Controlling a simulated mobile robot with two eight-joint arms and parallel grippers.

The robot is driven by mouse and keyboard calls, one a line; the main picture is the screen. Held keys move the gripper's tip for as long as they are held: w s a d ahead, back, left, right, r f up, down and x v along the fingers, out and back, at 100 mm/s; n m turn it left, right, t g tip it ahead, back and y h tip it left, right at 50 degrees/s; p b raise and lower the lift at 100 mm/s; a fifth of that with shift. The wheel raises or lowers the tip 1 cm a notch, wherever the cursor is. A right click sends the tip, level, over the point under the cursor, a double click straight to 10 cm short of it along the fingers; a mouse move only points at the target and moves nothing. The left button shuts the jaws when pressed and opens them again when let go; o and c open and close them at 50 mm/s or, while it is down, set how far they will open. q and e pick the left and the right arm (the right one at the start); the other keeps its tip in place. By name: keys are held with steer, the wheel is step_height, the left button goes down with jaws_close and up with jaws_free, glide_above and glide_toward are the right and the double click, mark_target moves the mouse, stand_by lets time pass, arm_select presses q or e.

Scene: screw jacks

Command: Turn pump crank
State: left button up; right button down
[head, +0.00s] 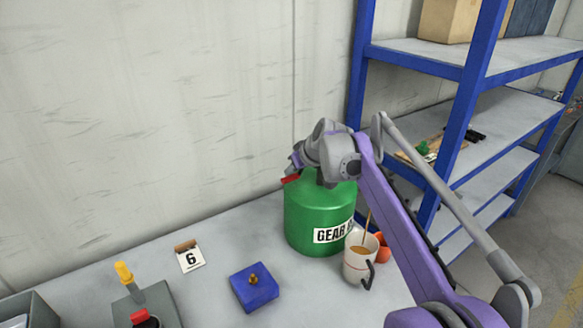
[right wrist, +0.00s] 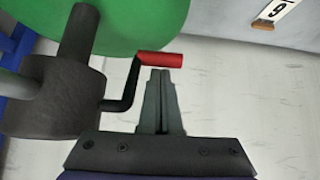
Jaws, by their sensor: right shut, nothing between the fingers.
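The green gear-oil can (head: 305,220), labelled "GEAR", stands on the bench in the head view. Its pump crank has a red handle (head: 290,179), at the left of the can's top. In the right wrist view the red handle (right wrist: 158,60) sits on a bent black crank arm (right wrist: 130,88) coming from a dark pump body (right wrist: 60,103). My right gripper (right wrist: 160,72) is shut and empty, its fingertips right beside the handle; I cannot tell whether they touch. In the head view the right gripper (head: 294,162) is just above the handle, partly hidden by my wrist. My left gripper is not in view.
A mug (head: 357,262) with a stick in it stands right of the can, with an orange object (head: 383,250) behind. A blue block (head: 254,288), a number 6 card (head: 190,257) and a yellow-knobbed lever (head: 124,272) are to the left. A blue shelf rack (head: 465,120) stands right.

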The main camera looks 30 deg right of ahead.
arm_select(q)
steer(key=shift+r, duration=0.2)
arm_select(e)
steer(key=g+p, duration=0.3)
steer(key=shift+s+g+h, duration=0.3)
steer(key=shift+s, duration=0.1)
steer(key=shift+s+f+g+p, duration=0.1)
steer(key=shift+g+p, duration=0.3)
steer(key=shift+p, duration=0.05)
steer(key=shift+s+d+f+p, duration=0.1)
steer(key=shift+s+f+p, duration=0.15)
steer(key=shift+s+p, duration=0.05)
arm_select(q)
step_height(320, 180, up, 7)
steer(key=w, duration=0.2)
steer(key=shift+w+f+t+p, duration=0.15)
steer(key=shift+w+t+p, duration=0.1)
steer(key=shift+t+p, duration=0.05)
arm_select(e)
steer(key=shift+s+d+f, duration=0.1)
steer(key=shift+s, duration=0.65)
